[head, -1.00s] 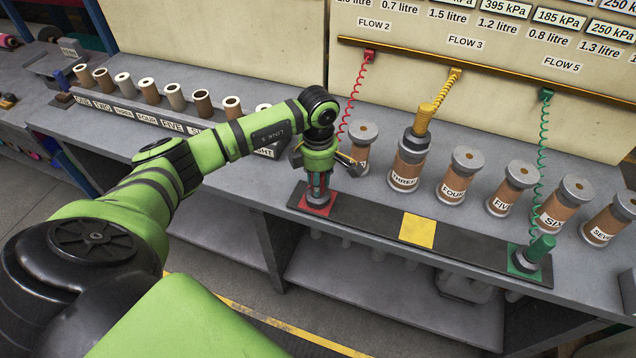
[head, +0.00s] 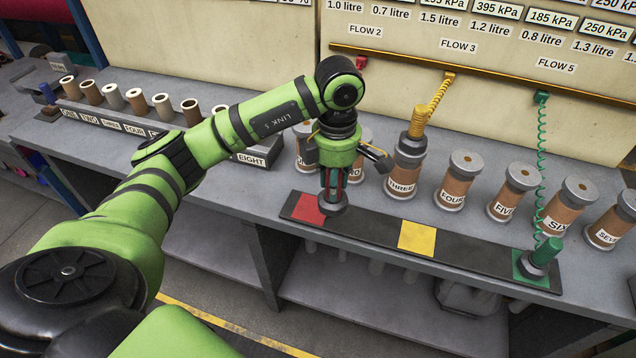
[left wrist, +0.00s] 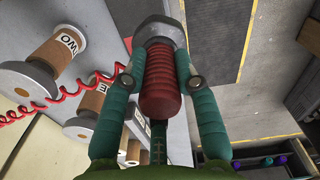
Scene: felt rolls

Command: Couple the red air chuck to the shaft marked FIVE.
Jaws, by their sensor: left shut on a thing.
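My left gripper (head: 333,182) is shut on the red air chuck. In the left wrist view the chuck (left wrist: 162,85) shows as a ribbed red handle with a grey collar, between two teal fingers. In the head view its grey end (head: 333,207) is at the right edge of the red square; a small gap below it is hard to judge. The shaft marked FIVE (head: 513,192) is a brown roll with grey flanges, standing upright to the right, apart from the gripper, its top hole open. My right gripper is not in view.
The yellow chuck (head: 417,124) sits on shaft THREE (head: 405,172), between my gripper and FIVE. Shaft FOUR (head: 458,182) and shaft SIX (head: 568,205) flank FIVE. The green chuck (head: 545,254) stands on its green square. A yellow square (head: 417,237) is bare.

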